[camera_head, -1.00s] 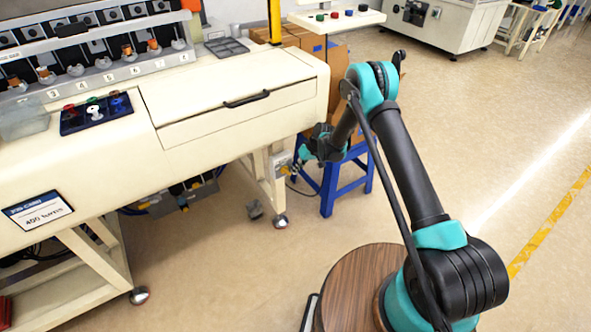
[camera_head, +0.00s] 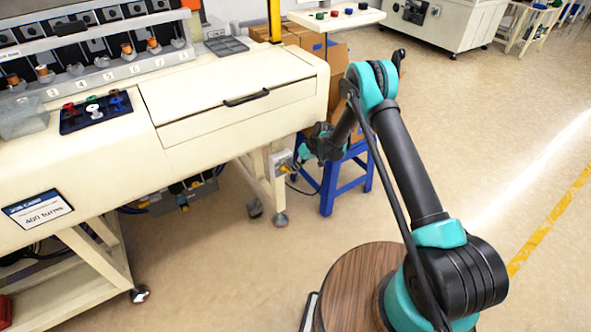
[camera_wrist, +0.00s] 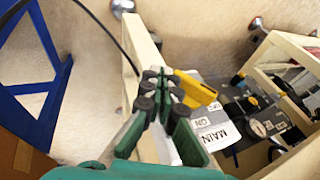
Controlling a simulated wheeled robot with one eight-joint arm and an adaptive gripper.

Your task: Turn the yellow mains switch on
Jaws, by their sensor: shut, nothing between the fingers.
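I cannot tell which mark the handle is set to. In the head view the small grey switch box (camera_head: 281,161) sits on the machine's leg, partly beside my gripper (camera_head: 307,150). My gripper (camera_wrist: 162,88) is shut and empty in the wrist view. Its fingertips appear just left of the yellow handle. I cannot tell whether they touch it.
The cream machine frame (camera_head: 257,180) stands close to the switch. A black cable (camera_wrist: 98,22) runs nearby in the wrist view. Floor in front of the machine is clear.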

